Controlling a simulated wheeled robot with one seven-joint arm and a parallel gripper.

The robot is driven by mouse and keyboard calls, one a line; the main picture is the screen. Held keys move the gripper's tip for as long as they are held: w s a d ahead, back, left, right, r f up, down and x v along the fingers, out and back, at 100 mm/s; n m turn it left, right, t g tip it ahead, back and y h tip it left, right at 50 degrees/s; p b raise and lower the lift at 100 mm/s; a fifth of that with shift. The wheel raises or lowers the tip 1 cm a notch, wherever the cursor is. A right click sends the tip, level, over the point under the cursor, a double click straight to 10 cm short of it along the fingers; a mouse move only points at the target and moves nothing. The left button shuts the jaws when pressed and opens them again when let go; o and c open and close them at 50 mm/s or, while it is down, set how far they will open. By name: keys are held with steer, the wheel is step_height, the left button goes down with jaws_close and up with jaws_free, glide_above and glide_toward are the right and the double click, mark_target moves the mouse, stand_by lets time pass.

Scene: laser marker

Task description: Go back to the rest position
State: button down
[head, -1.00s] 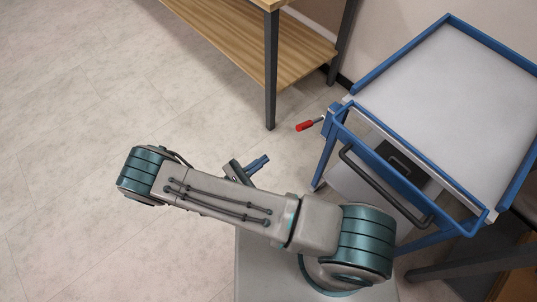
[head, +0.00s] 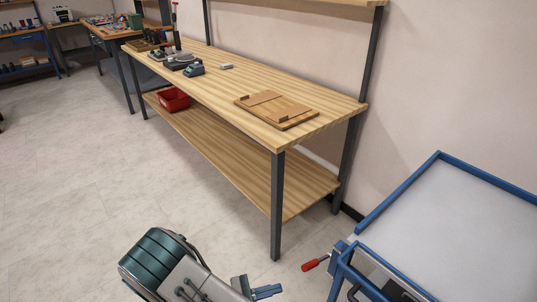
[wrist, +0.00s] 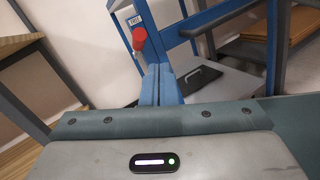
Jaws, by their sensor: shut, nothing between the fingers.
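My gripper (head: 268,291) shows at the bottom edge of the head view, beside my folded arm. Its blue fingers also show in the wrist view (wrist: 156,86), side by side and closed together with nothing between them. The gripper is in free air. In the head view it is left of the blue trolley (head: 436,160) and in front of the wooden workbench (head: 225,100). The lower part of my arm is cut off by the bottom edge of the head view.
A red-handled lever (head: 314,264) sticks out from the trolley's left side. The bench's front leg (head: 277,205) stands near my arm. A wooden board (head: 277,108) and several tools lie on the bench. The floor at left (head: 60,190) is clear.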

steer(key=s+d+r+m+y+p, duration=0.2)
steer(key=d+r+m+y+p, duration=0.2)
steer(key=r, duration=1)
steer(key=s+d+r+m+g+y+p, duration=0.1)
steer(key=d+r+m+y+p, duration=0.4)
steer(key=r, duration=0.8)
steer(key=s+d+r+m+g+y+p, duration=0.1)
steer(key=s+d+r+m+y+p, duration=0.3)
steer(key=r+m+y, duration=0.5)
step_height(320, 180, up, 6)
steer(key=shift+d+f, duration=0.2)
steer(key=shift+d, duration=0.4)
steer(key=shift+d, duration=0.25)
